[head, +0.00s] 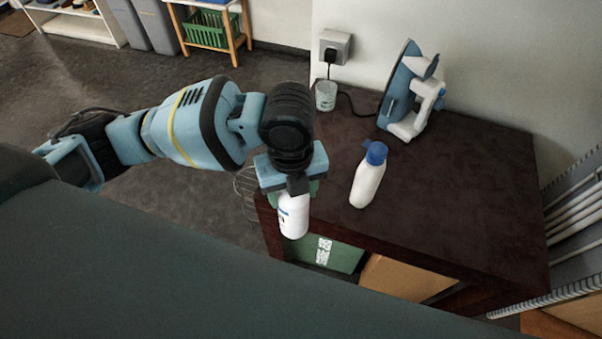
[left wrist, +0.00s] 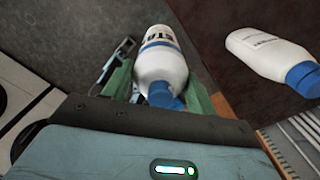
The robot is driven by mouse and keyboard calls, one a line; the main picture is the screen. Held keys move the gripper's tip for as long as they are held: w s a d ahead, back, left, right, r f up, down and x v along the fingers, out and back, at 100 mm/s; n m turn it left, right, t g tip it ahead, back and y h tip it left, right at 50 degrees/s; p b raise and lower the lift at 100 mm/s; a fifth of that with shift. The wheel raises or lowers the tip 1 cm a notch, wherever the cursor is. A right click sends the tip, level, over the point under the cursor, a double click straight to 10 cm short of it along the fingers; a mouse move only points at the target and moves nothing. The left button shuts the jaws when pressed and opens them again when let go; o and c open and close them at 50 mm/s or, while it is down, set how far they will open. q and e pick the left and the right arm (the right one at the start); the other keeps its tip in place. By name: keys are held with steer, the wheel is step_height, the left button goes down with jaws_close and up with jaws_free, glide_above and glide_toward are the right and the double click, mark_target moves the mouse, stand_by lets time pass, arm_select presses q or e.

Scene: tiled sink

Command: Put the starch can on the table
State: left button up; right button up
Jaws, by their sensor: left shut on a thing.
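My left gripper (head: 292,190) is shut on a white can with a blue cap (head: 293,219), which I take to be the starch can. The can and the green fingers also show in the left wrist view (left wrist: 162,62), with part of its dark lettering visible. The can hangs at the near left corner of the dark table (head: 460,190). In the left wrist view it appears over the grey floor, just outside the table edge. My right gripper is not in view.
Another white bottle with a blue cap (head: 368,180) stands on the table; it also shows in the left wrist view (left wrist: 268,54). A blue and white iron (head: 410,95) and a small cup (head: 326,95) are at the back. The table's front and right are clear.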

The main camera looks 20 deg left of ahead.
arm_select(q)
steer(key=shift+r, duration=0.8)
steer(key=w+a+f+b, duration=0.1)
steer(key=w+a, duration=0.2)
steer(key=w, duration=1)
steer(key=shift+w+f, duration=0.25)
steer(key=shift+w, duration=0.1)
steer(key=shift+w+a, duration=0.2)
steer(key=shift+w, duration=0.5)
steer(key=shift+w+f, duration=0.1)
steer(key=shift+w, duration=0.15)
step_height(320, 180, down, 3)
steer(key=shift+f, duration=0.15)
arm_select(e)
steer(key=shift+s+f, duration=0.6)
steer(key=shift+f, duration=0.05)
arm_select(q)
steer(key=shift+f, duration=0.1)
